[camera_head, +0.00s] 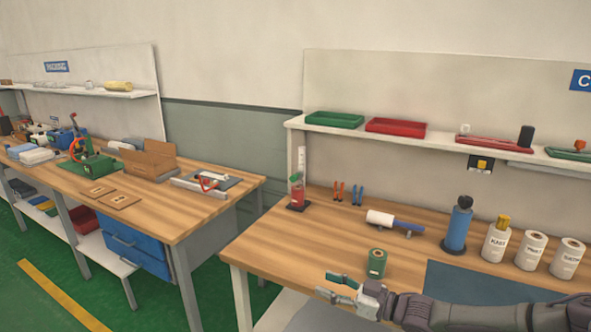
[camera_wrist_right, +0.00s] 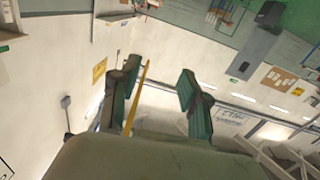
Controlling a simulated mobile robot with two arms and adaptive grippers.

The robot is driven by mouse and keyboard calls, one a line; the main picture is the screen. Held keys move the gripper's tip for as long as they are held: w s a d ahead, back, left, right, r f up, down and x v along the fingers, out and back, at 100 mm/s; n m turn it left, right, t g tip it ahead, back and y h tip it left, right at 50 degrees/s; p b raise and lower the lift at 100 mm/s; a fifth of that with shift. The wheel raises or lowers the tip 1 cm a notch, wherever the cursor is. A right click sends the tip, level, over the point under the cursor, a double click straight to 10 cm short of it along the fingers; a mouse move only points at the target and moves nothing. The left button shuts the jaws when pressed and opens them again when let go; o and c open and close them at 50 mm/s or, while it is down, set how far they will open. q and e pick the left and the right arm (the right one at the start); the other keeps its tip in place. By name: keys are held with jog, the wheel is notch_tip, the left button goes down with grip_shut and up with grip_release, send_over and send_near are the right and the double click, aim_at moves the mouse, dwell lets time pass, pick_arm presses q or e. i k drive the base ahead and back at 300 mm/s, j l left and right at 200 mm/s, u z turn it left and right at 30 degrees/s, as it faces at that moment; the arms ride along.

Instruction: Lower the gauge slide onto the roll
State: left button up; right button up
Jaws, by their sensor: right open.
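The gauge (camera_head: 298,172) stands at the back left of the right-hand bench, with an upright white scale on a black base. A red roll-like piece (camera_head: 298,193) stands at its foot; the slide is too small to make out clearly. A green roll (camera_head: 377,263) stands upright near the bench's front edge. My right gripper (camera_head: 335,287) is open and empty, left of and nearer than the green roll, apart from it. Its two spread fingers also show in the right wrist view (camera_wrist_right: 158,82). My left gripper is not in view.
A shelf (camera_head: 400,139) with trays runs above. The bench's left front is clear.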

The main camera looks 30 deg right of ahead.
aim_at(298, 175)
jog(key=i+l, duration=1.4)
jog(key=l, duration=0.15)
